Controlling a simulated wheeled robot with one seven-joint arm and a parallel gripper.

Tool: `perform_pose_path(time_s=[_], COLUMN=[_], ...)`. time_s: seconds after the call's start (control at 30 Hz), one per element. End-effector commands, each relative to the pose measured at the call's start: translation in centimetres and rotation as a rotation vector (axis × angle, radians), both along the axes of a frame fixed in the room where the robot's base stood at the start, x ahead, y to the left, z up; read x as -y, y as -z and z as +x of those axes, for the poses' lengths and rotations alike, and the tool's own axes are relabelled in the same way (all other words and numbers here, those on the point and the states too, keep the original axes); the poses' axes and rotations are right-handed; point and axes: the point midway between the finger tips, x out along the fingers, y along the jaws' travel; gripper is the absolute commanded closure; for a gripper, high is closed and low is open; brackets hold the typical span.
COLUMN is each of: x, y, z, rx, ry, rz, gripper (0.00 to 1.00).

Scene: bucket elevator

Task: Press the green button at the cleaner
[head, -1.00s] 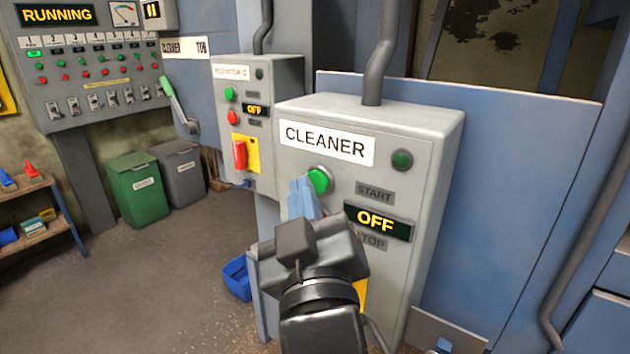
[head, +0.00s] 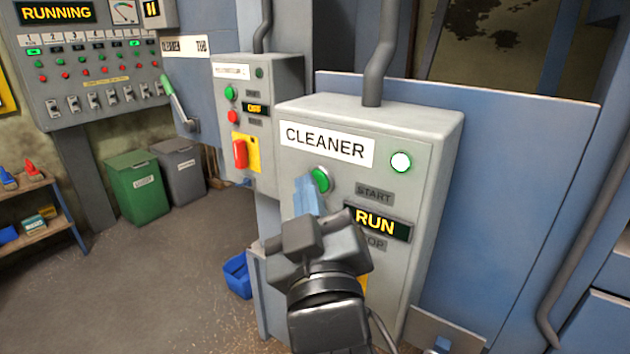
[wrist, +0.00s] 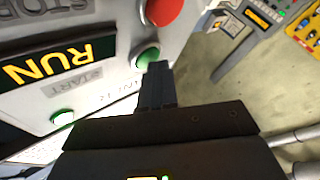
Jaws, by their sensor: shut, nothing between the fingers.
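The grey cleaner box (head: 440,140) carries a CLEANER label, and its display (head: 377,222) reads RUN. Its round lamp (head: 401,162) is lit bright. The green button (head: 321,180) is left of the START plate. My gripper (head: 304,183) is shut and empty, its blue fingertips just left of the green button. In the wrist view the tips (wrist: 158,68) are right by the green button (wrist: 148,57); I cannot tell if they touch it. A red button (wrist: 163,10) sits beside it there. My gripper hides the lower left of the box in the head view.
A second grey box (head: 283,80) with green and red buttons and a red switch (head: 240,154) stands to the left. A blue bin (head: 238,277) is on the floor below. Green (head: 138,187) and grey bins stand further back. The floor at left is open.

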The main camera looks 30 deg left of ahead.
Motion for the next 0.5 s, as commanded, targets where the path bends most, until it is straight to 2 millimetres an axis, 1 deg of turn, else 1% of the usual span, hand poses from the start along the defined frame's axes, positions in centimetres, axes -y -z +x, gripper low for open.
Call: perform_pose_path(time_s=[0.33, 0.5], x=[0.05, -0.01], y=[0.07, 0.17], z=[0.0, -0.66], rx=[0.0, 0.001], ry=[0.002, 0.001], rz=[-0.001, -0.001], gripper=[1.0, 1.0])
